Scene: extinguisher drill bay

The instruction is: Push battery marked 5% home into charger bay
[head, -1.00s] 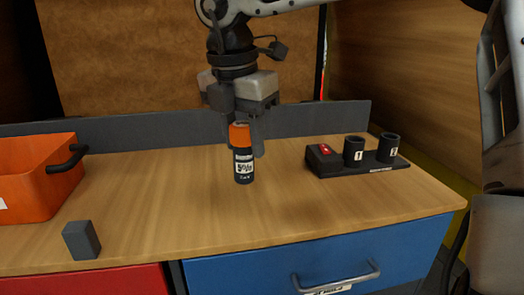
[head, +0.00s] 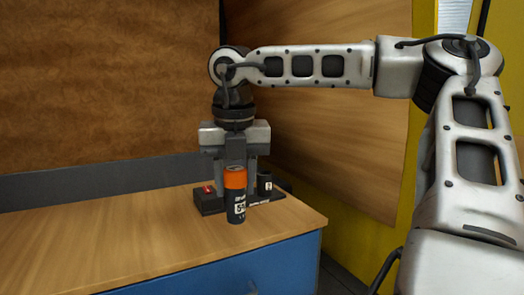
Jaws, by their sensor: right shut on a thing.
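The battery (head: 236,205), black with an orange top and a partly visible "5" label, is upright in the middle of the head view. My right gripper (head: 236,180) points down and is shut on it near its orange top. The dark charger (head: 211,204) with a red switch stands on the bench behind the battery. One bay cup (head: 265,182) shows to the right of the battery; the other is hidden behind the battery and fingers. I cannot tell how far above the bench the battery's bottom is. My left gripper is out of view.
The wooden bench top (head: 130,235) is clear at left and in front. A grey back rail (head: 90,185) runs along its rear. A blue drawer front (head: 270,270) is below. A wood-panelled wall stands to the right, beside the charger.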

